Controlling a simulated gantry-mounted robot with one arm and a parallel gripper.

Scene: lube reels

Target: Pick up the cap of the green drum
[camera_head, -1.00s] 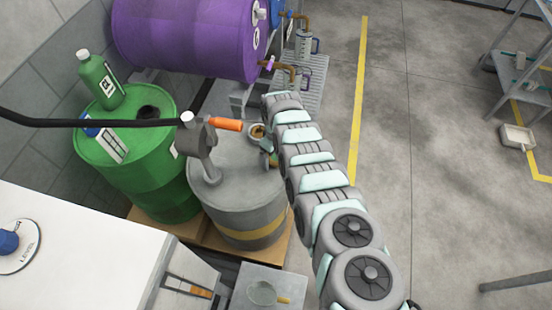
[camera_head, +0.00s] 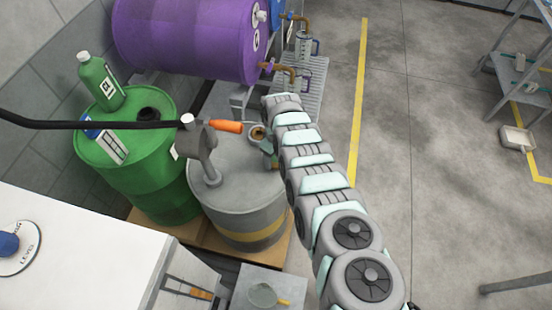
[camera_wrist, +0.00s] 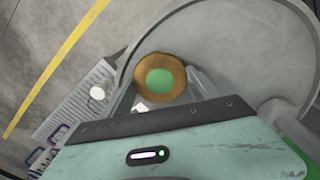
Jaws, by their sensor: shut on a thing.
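The green drum (camera_head: 150,180) stands at the left in the head view, with a dark round opening (camera_head: 148,114) on its top. In the wrist view a round brown-gold cap (camera_wrist: 139,78) with a green centre sits between the fingers of my gripper (camera_wrist: 158,90), which is shut on it. In the head view the cap (camera_head: 257,133) shows at the end of my arm, over the right edge of the grey drum (camera_head: 240,190), apart from the green drum. My arm hides most of my gripper there.
A green bottle (camera_head: 101,83) stands on the green drum. A purple drum (camera_head: 185,38) lies behind. Open floor (camera_head: 430,150) is at the right.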

